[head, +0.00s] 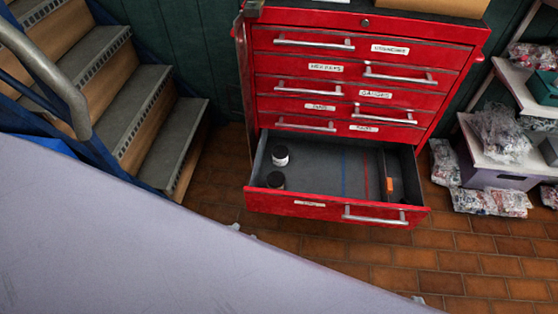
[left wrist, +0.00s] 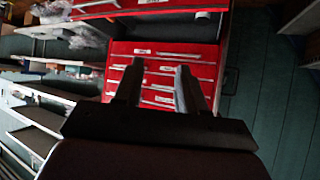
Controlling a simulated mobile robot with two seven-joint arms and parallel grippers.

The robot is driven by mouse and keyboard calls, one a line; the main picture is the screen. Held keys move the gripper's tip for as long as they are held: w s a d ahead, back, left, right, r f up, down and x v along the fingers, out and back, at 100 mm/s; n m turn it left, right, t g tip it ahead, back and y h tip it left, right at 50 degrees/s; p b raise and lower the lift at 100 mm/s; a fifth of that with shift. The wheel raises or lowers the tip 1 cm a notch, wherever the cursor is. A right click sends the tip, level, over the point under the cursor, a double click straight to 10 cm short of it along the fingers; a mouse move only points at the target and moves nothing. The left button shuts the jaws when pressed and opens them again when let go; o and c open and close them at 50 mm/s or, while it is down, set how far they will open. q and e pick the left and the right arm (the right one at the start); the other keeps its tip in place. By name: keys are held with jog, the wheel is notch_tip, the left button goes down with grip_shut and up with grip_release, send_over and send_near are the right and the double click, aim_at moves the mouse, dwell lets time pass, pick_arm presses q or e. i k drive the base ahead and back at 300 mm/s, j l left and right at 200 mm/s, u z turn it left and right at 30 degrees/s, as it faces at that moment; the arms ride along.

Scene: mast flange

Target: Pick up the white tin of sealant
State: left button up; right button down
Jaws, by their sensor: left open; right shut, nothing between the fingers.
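The white tin of sealant (head: 280,157) stands upright in the left rear part of the open bottom drawer (head: 318,165) of a red tool cabinet. A dark tin (head: 276,180) stands just in front of it, close to the drawer front. In the left wrist view, my left gripper (left wrist: 158,70) has its fingers apart with nothing between them, pointing towards the cabinet. In the head view only small pale tips of it (head: 243,232) show past a large pale surface, apart from the tin. A small tip of my right gripper (head: 418,299) shows at the lower right, shut and empty; the rest is hidden.
The drawer floor has blue and red lines and an orange-marked dark object (head: 390,184) at its right. The drawer front has a metal handle (head: 375,216). Stairs (head: 150,110) stand at the left, shelves with bagged parts (head: 500,135) at the right. Upper drawers are closed.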

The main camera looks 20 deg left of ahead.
aim_at(280, 152)
jog(key=i+l, duration=0.2)
jog(key=i, duration=0.3)
jog(key=i+l+z, duration=0.1)
jog(key=i, duration=0.4)
jog(key=l, duration=0.1)
